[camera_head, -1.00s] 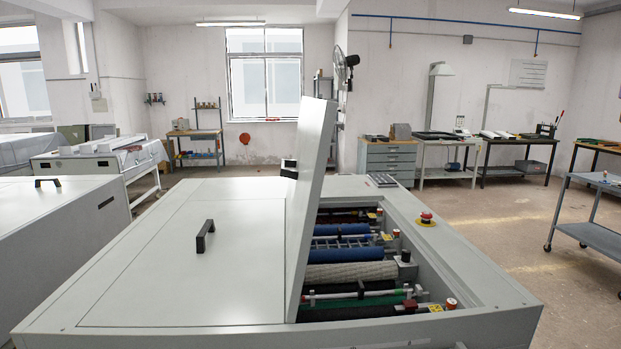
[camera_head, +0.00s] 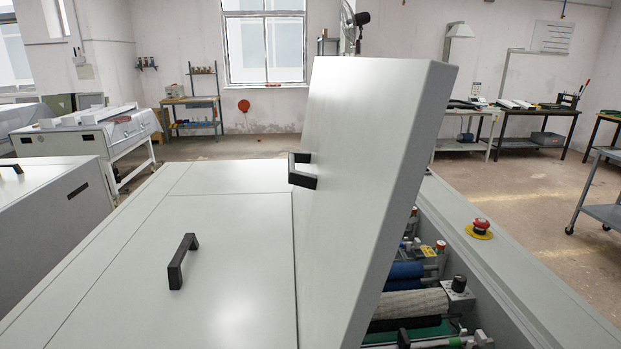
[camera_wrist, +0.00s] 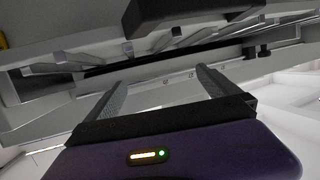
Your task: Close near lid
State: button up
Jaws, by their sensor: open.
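A pale grey lid (camera_head: 365,150) of the plate processor stands raised in the head view, leaning to the right over the open roller bay. A black handle (camera_head: 302,170) is on its left-hand face. Blue and cream rollers (camera_head: 410,303) show below its right edge. My gripper is not in the head view. In the wrist view my gripper (camera_wrist: 159,77) is open, with two dark ribbed fingers apart and nothing between them. Grey machine parts lie beyond the fingertips; I cannot tell which part they are or how close.
A flat closed cover (camera_head: 230,235) with its own black handle (camera_head: 182,262) lies left of the raised lid. A red emergency button (camera_head: 481,226) sits on the right rim. Another grey cabinet (camera_head: 60,205) stands at the left. Open floor (camera_head: 540,225) lies to the right.

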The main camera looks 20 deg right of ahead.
aim_at(371, 127)
jog(key=j+u, duration=0.2)
jog(key=j, duration=0.4)
jog(key=j+u, duration=0.15)
jog(key=j, duration=0.45)
jog(key=i+j+u, duration=0.2)
jog(key=j, duration=0.4)
jog(key=k, duration=0.05)
